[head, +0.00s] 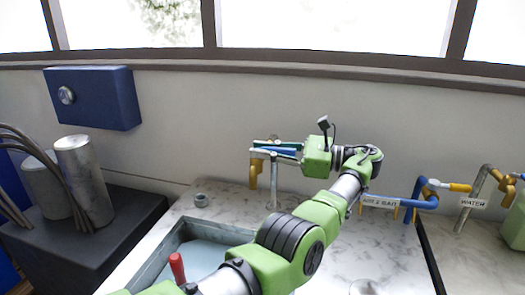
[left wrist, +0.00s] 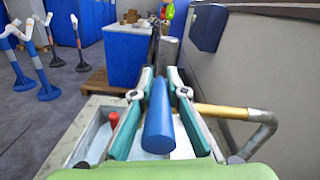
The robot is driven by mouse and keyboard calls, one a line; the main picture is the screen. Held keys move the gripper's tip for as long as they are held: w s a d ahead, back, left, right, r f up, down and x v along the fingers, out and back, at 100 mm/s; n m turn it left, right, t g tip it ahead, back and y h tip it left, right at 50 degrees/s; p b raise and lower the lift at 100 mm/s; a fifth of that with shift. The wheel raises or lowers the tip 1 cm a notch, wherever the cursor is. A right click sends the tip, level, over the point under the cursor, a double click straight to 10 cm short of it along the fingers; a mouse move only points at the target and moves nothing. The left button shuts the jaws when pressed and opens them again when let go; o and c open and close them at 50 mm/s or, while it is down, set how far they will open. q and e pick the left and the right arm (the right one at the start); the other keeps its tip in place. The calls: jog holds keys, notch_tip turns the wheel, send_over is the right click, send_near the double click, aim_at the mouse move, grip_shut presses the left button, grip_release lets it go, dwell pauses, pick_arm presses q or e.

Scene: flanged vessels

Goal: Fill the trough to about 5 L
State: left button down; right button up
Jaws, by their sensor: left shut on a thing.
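The trough (head: 165,262) is a grey-rimmed basin let into the marble-look counter, partly hidden by my left arm. Its inside looks pale bluish; I cannot tell the water level. A tap with a brass spout (head: 253,174) and a steel post stands behind the trough. I see no stream from the spout. My left gripper (head: 274,149) is at the top of this tap, shut on its blue handle (left wrist: 158,118), which lies lengthwise between the fingers in the left wrist view. My right gripper is not in view.
A red handle (head: 177,267) stands at the trough. A blue pipe (head: 421,199) and another tap by a "WATER" label (head: 473,203) are at the right. Metal cylinders (head: 84,180) stand on a dark block at the left. A small grey ring (head: 201,199) sits on the counter.

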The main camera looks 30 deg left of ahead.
pick_arm(q)
jog(key=c, duration=2)
grip_release()
jog(key=shift+o, duration=0.2)
notch_tip(320, 180, up, 10)
jog(key=shift+a, duration=0.1)
jog(key=shift+f, duration=0.1)
